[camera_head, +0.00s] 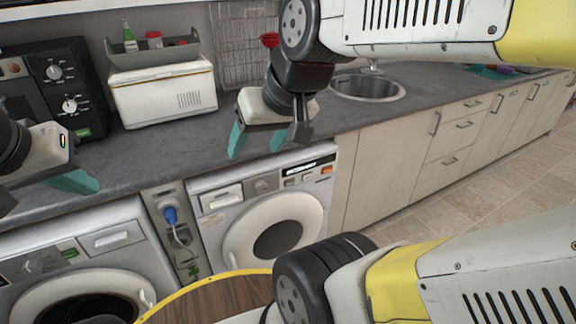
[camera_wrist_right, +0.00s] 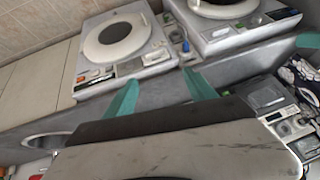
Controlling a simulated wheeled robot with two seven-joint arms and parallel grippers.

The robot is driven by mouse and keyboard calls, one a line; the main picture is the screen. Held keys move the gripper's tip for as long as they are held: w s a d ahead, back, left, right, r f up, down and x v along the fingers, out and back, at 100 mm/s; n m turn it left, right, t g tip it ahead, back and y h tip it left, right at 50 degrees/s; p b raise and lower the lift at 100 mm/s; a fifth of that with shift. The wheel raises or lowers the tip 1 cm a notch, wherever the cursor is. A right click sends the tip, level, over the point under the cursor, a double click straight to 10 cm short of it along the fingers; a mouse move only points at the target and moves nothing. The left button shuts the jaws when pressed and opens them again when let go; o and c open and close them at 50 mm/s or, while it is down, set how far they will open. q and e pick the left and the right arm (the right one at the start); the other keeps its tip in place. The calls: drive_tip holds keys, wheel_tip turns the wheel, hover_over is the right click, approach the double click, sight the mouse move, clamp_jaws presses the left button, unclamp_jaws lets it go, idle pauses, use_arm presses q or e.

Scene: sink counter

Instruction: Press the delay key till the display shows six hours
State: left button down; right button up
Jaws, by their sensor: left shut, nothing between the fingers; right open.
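The right-hand washing machine (camera_head: 212,222) stands under the counter, with a dark display (camera_head: 308,165) at its top right. Pale characters show on the display but are too small to read. Small keys (camera_head: 300,180) and an orange key (camera_head: 327,170) sit below it; I cannot tell which is the delay key. In the wrist view the same machine's panel (camera_wrist_right: 125,68) appears upside down. My right gripper (camera_head: 257,143) is open and empty, above and left of the display, apart from the panel. My left gripper (camera_head: 80,181) is shut and empty at the far left, above the other machine.
A second washing machine (camera_head: 110,237) stands at left. A blue plug (camera_head: 171,215) is between the machines. The counter (camera_head: 170,150) holds a white box (camera_head: 163,95), a dark oven (camera_head: 55,85) and a sink (camera_head: 367,88). A round wooden table (camera_head: 215,298) is in front.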

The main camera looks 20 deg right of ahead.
drive_tip(key=shift+c, duration=0.2)
clamp_jaws()
idle(1.4)
